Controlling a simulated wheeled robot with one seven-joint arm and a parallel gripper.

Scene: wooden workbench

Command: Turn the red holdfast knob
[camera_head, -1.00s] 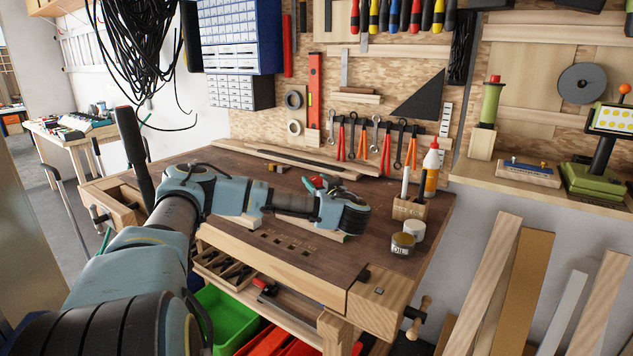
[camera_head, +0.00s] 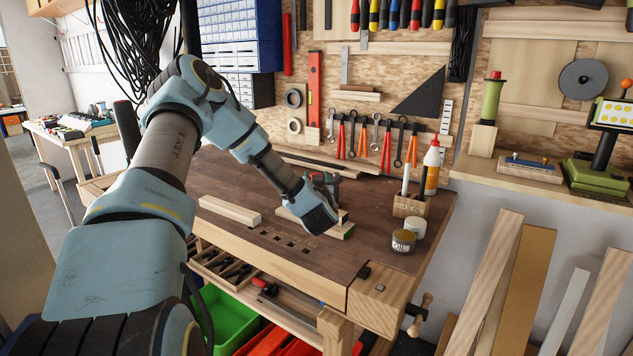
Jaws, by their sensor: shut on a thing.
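The wooden workbench (camera_head: 375,250) stands in front of me. My arm reaches over it from the left, and its dark wrist end hangs low over the middle of the bench. My gripper (camera_head: 326,181) is only partly in view just behind the wrist, and its fingertips are mostly hidden. It is shut on what appears to be the red holdfast knob, which is largely covered by my gripper and wrist.
Another pale wooden bar (camera_head: 230,210) lies to the left of the wrist. An oil tin (camera_head: 403,241), a white jar (camera_head: 415,227), a glue bottle (camera_head: 432,168) and a wooden holder (camera_head: 409,206) stand at the right. Tools hang on the back wall. The front right bench top is clear.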

